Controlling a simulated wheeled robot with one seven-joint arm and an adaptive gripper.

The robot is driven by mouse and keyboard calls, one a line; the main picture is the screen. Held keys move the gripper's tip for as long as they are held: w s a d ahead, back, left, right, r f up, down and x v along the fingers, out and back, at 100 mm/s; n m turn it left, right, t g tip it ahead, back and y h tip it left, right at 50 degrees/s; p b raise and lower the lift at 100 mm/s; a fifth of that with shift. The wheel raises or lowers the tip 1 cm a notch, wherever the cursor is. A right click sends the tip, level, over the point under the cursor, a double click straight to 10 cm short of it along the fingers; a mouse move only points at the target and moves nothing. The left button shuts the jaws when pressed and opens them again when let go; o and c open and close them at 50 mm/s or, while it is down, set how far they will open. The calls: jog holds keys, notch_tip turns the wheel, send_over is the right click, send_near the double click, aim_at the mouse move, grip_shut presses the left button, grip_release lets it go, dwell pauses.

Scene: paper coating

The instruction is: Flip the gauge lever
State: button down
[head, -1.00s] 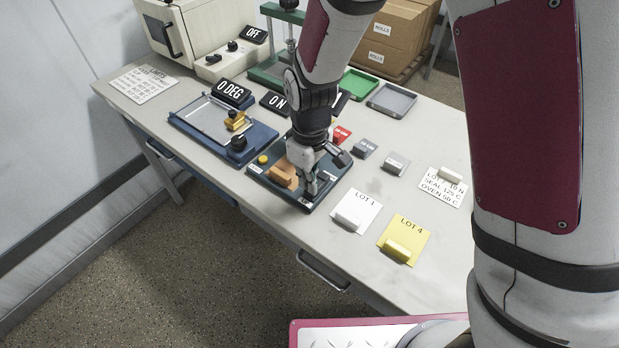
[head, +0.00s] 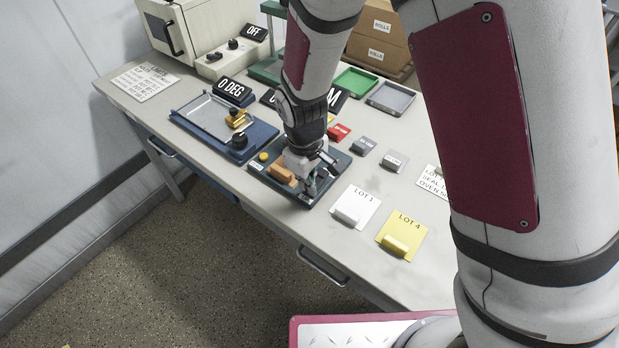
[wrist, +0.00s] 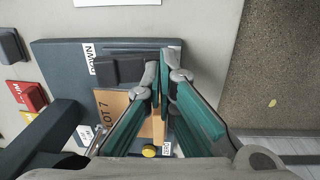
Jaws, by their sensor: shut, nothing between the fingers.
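The gauge is a dark blue-grey plate (head: 263,172) at the table's front edge; it also shows in the wrist view (wrist: 60,58). A dark block (wrist: 118,69) lies beside its DOWN label (wrist: 89,58); I cannot tell for sure whether it is the lever. A tan LOT 7 piece (wrist: 108,106) and a yellow button (wrist: 149,151) are on the gauge. My gripper (head: 309,195) is shut and empty over the plate's front right part. In the wrist view its green-padded fingertips (wrist: 165,66) are right of the dark block, apparently close to it; contact is unclear.
White LOT 1 (head: 357,203) and yellow LOT 4 (head: 402,236) cards with blocks lie to the right. A blue-framed tray (head: 205,118) is to the left. Red (head: 338,132) and grey blocks stand behind. Open floor lies beyond the table's front edge.

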jog(key=shift+r, duration=0.15)
jog(key=shift+r+p, duration=0.4)
jog(key=shift+r, duration=0.3)
jog(key=shift+r, duration=0.1)
jog(key=shift+s+r+p, duration=0.1)
jog(key=shift+r+p, duration=0.2)
notch_tip(320, 180, up, 13)
jog(key=s+a+p, duration=0.1)
jog(key=s+a, duration=0.1)
jog(key=shift+s, duration=0.25)
jog(key=shift+f, duration=0.1)
jog(key=s+d+r+m+t+y, duration=0.15)
jog(key=s+d+r+m, duration=0.25)
jog(key=d+r, duration=0.4)
jog(key=s+d+r+m+t+h, duration=0.1)
jog(key=s+d+r+m+t, duration=0.2)
jog(key=d+r, duration=0.5)
jog(key=s+d+r+m, duration=0.2)
jog(key=s+d+m, duration=0.1)
jog(key=s, duration=0.5)
jog(key=shift+s+d, duration=0.3)
jog(key=shift+d, duration=0.25)
